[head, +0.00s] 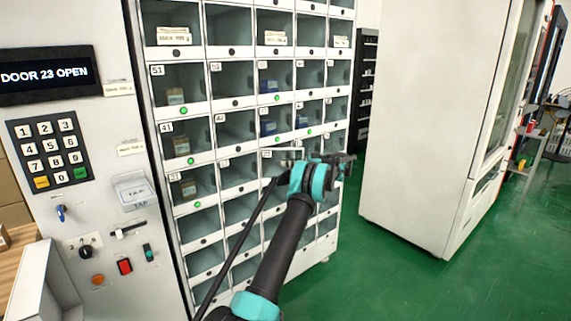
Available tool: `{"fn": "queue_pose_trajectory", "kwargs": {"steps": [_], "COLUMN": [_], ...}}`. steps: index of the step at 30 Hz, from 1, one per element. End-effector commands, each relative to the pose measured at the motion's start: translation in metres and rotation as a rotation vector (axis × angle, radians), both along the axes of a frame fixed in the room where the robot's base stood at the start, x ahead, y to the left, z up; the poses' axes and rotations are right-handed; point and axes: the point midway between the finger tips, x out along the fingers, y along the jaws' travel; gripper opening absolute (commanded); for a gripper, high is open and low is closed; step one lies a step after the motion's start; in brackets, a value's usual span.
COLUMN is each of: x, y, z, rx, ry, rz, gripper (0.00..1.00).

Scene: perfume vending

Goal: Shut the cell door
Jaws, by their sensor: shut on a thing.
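The vending cabinet (213,195) holds a grid of numbered cells with clear fronts. The display (45,75) reads "DOOR 23 OPEN". Cell 23 lies in the third column, in the same row as cell 21, and is mostly behind my arm. A thin pale edge (289,151) juts out there and looks like its door, swung out from the cabinet face. My gripper (343,163) is small and dark at the right side of the cabinet front. It is shut, apparently on the cell door; its fingertips and the exact contact are hard to make out.
A keypad (48,150) and control panel with a tap pad (134,191) stand left of the cells. Small boxes sit in several cells, some with green lights below. A large white machine (428,130) stands at right, with open green floor (410,285) in front.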

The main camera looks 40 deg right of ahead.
Motion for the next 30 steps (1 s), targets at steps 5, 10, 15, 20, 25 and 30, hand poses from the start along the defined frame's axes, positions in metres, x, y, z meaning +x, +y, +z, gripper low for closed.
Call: {"fn": "queue_pose_trajectory", "kwargs": {"steps": [5,10,15,20,25,30], "x": [-0.001,0.0,0.0,0.0,0.0,0.0], "y": [-0.001,-0.001,0.0,0.0,0.0,0.0], "z": [0.0,0.0,0.0,0.0,0.003,0.024], "rx": [-0.001,-0.001,0.0,0.0,0.0,0.0], "ry": [0.001,0.001,0.0,0.0,0.0,0.0], "rz": [-0.001,-0.001,-0.001,0.0,0.0,0.0], "gripper": [0.0,0.1,0.29,0.29,0.29,0.29]}}
